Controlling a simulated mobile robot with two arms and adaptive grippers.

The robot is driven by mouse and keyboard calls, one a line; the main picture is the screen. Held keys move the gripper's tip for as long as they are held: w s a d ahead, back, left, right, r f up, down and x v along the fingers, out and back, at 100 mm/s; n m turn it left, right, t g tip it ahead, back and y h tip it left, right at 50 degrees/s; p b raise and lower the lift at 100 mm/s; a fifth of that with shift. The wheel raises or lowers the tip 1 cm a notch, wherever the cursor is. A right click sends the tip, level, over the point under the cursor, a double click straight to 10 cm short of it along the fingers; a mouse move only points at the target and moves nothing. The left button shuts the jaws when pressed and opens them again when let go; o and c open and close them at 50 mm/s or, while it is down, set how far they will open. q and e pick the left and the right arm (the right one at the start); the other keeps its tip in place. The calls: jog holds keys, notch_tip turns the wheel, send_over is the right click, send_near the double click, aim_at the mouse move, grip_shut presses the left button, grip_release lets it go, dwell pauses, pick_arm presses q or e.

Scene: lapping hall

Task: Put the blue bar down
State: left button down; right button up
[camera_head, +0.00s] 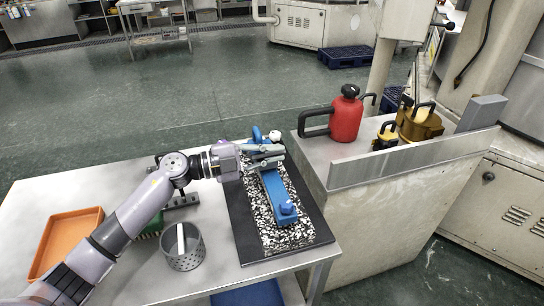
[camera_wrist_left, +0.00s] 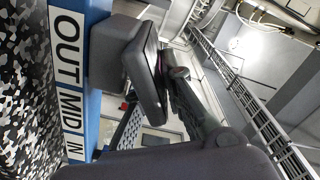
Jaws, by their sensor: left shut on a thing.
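The blue bar (camera_head: 271,187) lies lengthwise over a black board with a speckled middle (camera_head: 240,222). It has a round blue knob at its near end and blue parts at its far end. My left gripper (camera_head: 264,156) reaches in from the left and is shut on the bar toward its far end, hiding part of it. In the left wrist view the bar (camera_wrist_left: 85,13) shows white labels reading OUT, MID and IN, beside a speckled surface and a dark gripper finger (camera_wrist_left: 150,75). I cannot tell whether the bar touches the board.
The board lies on a metal table (camera_head: 215,268). An orange tray (camera_head: 62,240), a perforated metal cup (camera_head: 183,250) and a green-bristled brush (camera_head: 152,229) are left of it. A red can (camera_head: 346,119) and brass-coloured pieces (camera_head: 420,124) stand on the raised block at right, behind a metal edge.

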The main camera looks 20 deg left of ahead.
pick_arm(q)
jog(key=shift+f, duration=0.2)
jog(key=shift+f, duration=0.1)
jog(key=c, duration=1.7)
grip_release()
jog(key=shift+f, duration=0.1)
jog(key=shift+r, duration=0.2)
jog(key=shift+s+a+f, duration=0.1)
jog(key=shift+s+a, duration=0.1)
jog(key=shift+a, duration=0.1)
jog(key=v, duration=1.1)
jog(key=shift+a+b, duration=0.2)
jog(key=shift+b, duration=0.25)
